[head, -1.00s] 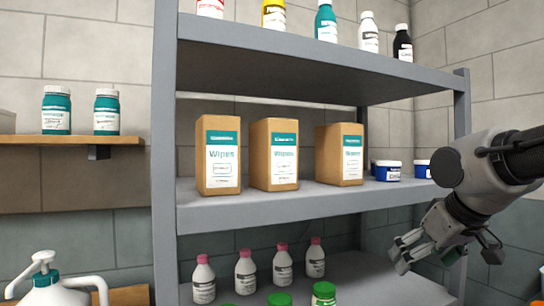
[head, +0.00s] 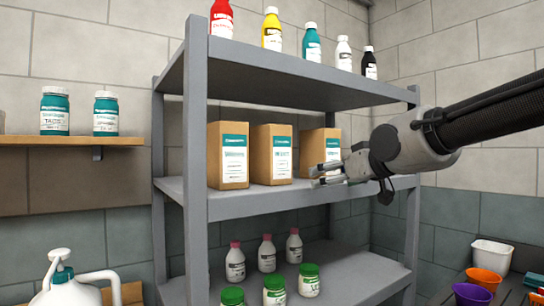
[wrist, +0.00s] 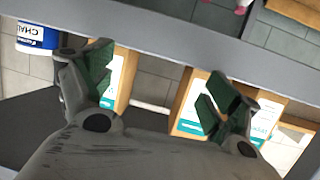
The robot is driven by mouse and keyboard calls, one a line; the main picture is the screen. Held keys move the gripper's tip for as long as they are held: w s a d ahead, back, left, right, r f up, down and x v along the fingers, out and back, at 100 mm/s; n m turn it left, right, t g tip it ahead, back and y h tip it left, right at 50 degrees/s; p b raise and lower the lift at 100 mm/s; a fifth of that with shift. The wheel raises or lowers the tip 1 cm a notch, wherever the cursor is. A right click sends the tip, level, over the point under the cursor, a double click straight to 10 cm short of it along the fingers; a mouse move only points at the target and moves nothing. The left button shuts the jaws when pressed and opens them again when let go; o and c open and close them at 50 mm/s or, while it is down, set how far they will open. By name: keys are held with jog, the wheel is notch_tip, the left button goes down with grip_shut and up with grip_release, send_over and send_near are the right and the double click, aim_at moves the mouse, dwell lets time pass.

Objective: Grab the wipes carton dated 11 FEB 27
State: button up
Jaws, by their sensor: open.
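Three brown wipes cartons with white and teal labels stand in a row on the middle shelf: left carton (head: 228,172), middle carton (head: 272,172) and right carton (head: 311,146). Their dates are too small to read. My gripper (head: 322,174) is open and empty, in front of the right carton and covering its lower part in the head view. In the wrist view the cartons appear tilted, with one carton (wrist: 124,86) beside the left finger and another carton (wrist: 186,112) behind the right finger of my gripper (wrist: 155,85). A third is partly visible at the right edge.
The grey shelf unit (head: 300,200) has uprights at its corners and a board above the cartons. A blue tub (wrist: 38,35) shows in the wrist view. Bottles stand on the top shelf, and bottles and green-lidded jars (head: 275,291) below.

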aim_at(282, 146)
jog(key=a+r+y, duration=0.1)
jog(key=a+r, duration=0.1)
jog(key=a, duration=0.1)
jog(key=w+a+r+n+t+y, duration=0.1)
jog(key=a+r, duration=0.2)
jog(key=a, duration=0.1)
jog(key=a+r+n+y, duration=0.1)
jog(key=a+r+y, duration=0.1)
jog(key=a, duration=0.2)
jog(key=shift+w+r, duration=0.15)
jog(key=shift+w, duration=0.05)
jog(key=x, duration=0.7)
jog(key=shift+w+a+r, duration=0.15)
jog(key=shift+a, duration=0.05)
jog(key=shift+r, duration=0.1)
jog(key=c, duration=1.2)
